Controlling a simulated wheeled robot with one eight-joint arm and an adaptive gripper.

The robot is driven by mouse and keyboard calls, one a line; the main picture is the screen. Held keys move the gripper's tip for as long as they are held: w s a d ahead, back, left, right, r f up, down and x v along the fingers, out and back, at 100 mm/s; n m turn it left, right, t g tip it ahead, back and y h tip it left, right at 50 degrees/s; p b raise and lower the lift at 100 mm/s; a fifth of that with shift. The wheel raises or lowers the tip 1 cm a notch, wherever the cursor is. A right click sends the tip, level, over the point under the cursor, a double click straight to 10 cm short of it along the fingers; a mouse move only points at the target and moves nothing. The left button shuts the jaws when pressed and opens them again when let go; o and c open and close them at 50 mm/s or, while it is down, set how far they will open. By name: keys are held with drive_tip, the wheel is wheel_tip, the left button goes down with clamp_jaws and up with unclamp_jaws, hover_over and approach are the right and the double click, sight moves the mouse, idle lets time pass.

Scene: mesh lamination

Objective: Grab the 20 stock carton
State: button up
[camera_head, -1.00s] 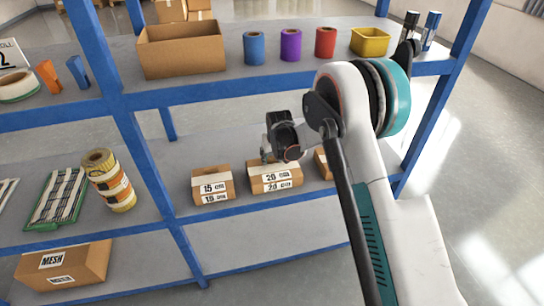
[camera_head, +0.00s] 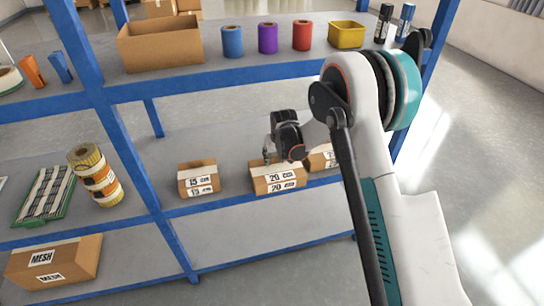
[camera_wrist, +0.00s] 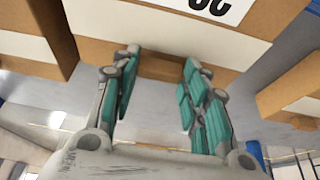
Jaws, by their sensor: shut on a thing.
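The 20 cm stock carton (camera_head: 278,181), brown with white labels, is at the front of the shelf's middle level in the head view. My gripper (camera_head: 270,155) is at its top rear, shut on it. In the wrist view the carton (camera_wrist: 160,22) fills the top, with part of its label showing. My teal-padded fingers (camera_wrist: 156,85) have a brown part of it between their tips. Whether its base touches the shelf is unclear.
A 15 cm carton (camera_head: 198,180) stands to the left, with a gap. Another carton (camera_head: 321,158) is close on the right, partly hidden. The upper shelf holds an open box (camera_head: 160,42), colored rolls and a yellow bin (camera_head: 346,35). Blue posts and shelf edges frame the space.

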sight(280, 172)
drive_tip(key=shift+s+d, duration=0.2)
drive_tip(key=shift+d, duration=0.1)
drive_tip(key=o, duration=1.4)
drive_tip(key=shift+c, duration=0.2)
drive_tip(key=shift+r, duration=0.1)
drive_tip(key=v, duration=1.1)
drive_tip(key=shift+s+r, duration=0.25)
drive_tip(key=shift+r, duration=0.05)
drive_tip(key=shift+d, duration=0.1)
